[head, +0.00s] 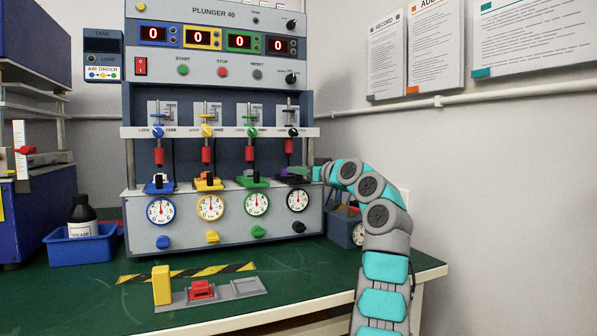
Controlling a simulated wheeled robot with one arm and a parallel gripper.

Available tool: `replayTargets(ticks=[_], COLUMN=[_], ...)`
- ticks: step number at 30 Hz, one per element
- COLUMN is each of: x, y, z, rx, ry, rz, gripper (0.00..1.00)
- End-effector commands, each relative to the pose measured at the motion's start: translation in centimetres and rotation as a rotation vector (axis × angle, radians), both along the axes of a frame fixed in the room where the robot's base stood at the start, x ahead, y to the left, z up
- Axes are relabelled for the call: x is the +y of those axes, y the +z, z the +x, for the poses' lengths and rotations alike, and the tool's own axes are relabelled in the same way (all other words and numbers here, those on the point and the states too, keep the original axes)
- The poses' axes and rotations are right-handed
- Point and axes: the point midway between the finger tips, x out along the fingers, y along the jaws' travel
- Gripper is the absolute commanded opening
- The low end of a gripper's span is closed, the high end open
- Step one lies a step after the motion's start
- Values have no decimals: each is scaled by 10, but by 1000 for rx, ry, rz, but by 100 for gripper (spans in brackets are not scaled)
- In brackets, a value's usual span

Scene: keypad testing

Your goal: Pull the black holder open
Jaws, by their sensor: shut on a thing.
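The black holder (288,179) is at the rightmost station of the plunger machine, under the black-marked plunger (289,147). My arm reaches in from the right, and my gripper (308,174) is at the right side of the black holder, shut on it. The fingertips are small and partly hidden by my wrist. A purple patch shows at the holder. How far the holder is open cannot be told. The blue holder (159,186), yellow holder (209,184) and green holder (252,182) stand in a row to its left.
Dial gauges (297,200) and coloured knobs line the machine front below the holders. A blue-grey bin (341,228) stands right of the machine, close to my arm. A yellow block (161,285) and a red switch (202,289) are on the green bench, whose front middle is mostly clear.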

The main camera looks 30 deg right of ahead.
Motion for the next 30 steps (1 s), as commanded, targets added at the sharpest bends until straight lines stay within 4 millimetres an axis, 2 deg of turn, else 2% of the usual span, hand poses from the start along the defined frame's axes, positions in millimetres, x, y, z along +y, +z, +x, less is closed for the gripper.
replayTargets(ticks=[23, 30], x=[0, 2], y=[-1, -6], z=[-1, -20], rx=[0, -1], ry=[0, 0], rz=[0, -2], gripper=[0, 0])
